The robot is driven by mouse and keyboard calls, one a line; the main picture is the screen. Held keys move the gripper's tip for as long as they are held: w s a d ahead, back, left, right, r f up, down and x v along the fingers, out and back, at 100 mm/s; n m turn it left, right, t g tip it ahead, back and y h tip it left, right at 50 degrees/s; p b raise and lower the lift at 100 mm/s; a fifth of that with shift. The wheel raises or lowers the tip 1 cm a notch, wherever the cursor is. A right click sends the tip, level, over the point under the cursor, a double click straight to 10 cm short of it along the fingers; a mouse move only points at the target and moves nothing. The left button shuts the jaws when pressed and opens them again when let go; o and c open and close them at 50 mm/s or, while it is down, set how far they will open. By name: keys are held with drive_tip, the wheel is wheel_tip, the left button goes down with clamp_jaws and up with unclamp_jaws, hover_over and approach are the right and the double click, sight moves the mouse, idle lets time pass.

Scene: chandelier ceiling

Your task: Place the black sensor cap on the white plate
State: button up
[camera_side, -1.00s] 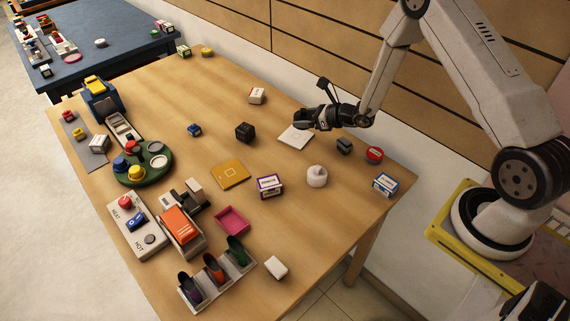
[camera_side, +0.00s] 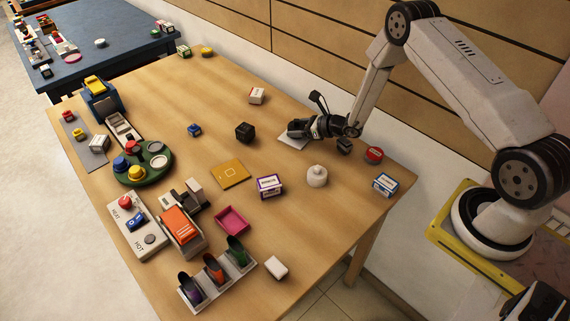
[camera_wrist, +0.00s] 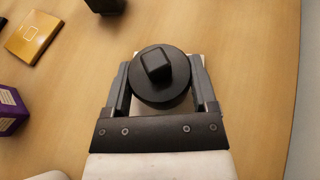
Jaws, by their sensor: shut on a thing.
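The black sensor cap (camera_wrist: 162,78) is round with a square knob on top. It sits between the two fingers of my gripper (camera_wrist: 162,90) in the wrist view, and the gripper is shut on it. In the side view my gripper (camera_side: 297,129) is low over the white plate (camera_side: 291,143), a thin flat square on the table. The plate is partly hidden by the gripper and cap. In the wrist view a pale edge of the plate (camera_wrist: 199,66) shows beside the cap. I cannot tell whether the cap touches the plate.
A black cube (camera_side: 245,132) lies left of the plate. A dark block (camera_side: 344,146) and a red round piece (camera_side: 374,154) are to the right. A white knobbed piece (camera_side: 317,176) and a purple-white box (camera_side: 269,186) stand nearer. The wall runs behind the table.

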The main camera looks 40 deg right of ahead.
drive_tip(key=shift+f, duration=0.4)
drive_tip(key=shift+f, duration=0.15)
drive_tip(key=o, duration=1.1)
drive_tip(key=shift+r, duration=0.2)
drive_tip(key=shift+v, duration=0.9)
drive_tip(key=r, duration=0.3)
drive_tip(key=s+r, duration=0.1)
drive_tip(key=r, duration=0.1)
drive_tip(key=shift+d, duration=0.3)
drive_tip(key=shift+r, duration=1.25)
